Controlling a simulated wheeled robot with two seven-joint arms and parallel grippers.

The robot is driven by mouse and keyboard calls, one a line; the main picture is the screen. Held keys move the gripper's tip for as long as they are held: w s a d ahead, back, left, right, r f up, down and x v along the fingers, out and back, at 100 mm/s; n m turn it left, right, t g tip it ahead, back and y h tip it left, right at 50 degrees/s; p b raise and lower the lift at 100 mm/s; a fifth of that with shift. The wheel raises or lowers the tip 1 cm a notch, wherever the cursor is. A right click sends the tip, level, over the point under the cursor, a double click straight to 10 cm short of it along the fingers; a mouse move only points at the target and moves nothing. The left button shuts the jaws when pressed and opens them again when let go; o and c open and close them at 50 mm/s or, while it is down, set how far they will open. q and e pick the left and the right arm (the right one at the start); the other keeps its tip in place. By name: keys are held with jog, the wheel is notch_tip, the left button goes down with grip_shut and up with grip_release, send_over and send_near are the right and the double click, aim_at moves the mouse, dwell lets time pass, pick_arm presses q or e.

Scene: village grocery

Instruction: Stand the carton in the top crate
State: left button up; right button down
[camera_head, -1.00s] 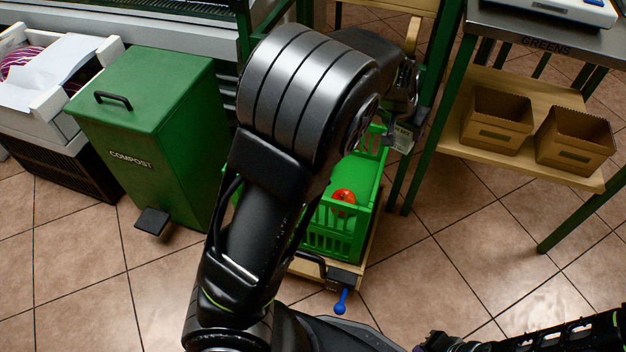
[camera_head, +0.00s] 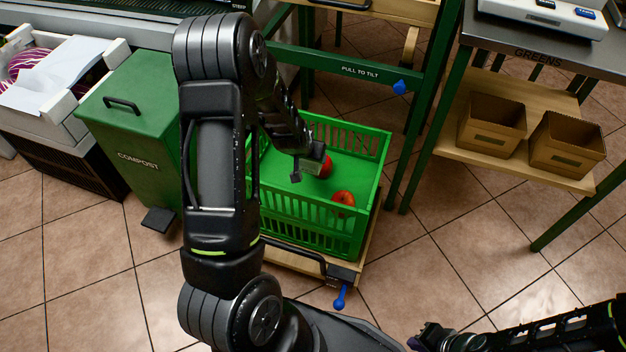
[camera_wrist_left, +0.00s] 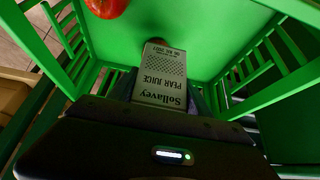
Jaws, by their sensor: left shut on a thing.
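The pear juice carton (camera_wrist_left: 163,75) is grey with dark lettering, upside down in the left wrist view. My left gripper (camera_wrist_left: 158,98) is shut on it. In the head view my left gripper (camera_head: 308,167) reaches down into the green crate (camera_head: 312,232), inside its walls, and mostly hides the carton. I cannot tell whether the carton touches the crate floor. Two red round fruits lie in the crate: one (camera_head: 343,198) toward the front and one (camera_head: 326,167) partly hidden by the gripper. My right gripper (camera_head: 432,336) is low at the bottom right, away from the crate; its jaws are unclear.
The crate stands on a wooden-edged base with a blue-tipped lever (camera_head: 340,298). A green compost bin (camera_head: 140,150) is to the left. A green frame marked "PULL TO TILT" (camera_head: 360,72) stands behind. Cardboard boxes (camera_head: 492,120) sit on a shelf at right.

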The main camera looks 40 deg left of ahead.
aim_at(310, 169)
pick_arm(q)
notch_tip(310, 169, down, 6)
jog(key=shift+r+b, duration=0.1)
jog(key=shift+b, duration=0.95)
jog(key=shift+f, duration=0.2)
jog(key=shift+f+b, duration=0.55)
jog(key=shift+f, duration=1.3)
jog(key=shift+f, duration=0.1)
jog(key=shift+f, duration=0.15)
jog(key=o, duration=1.7)
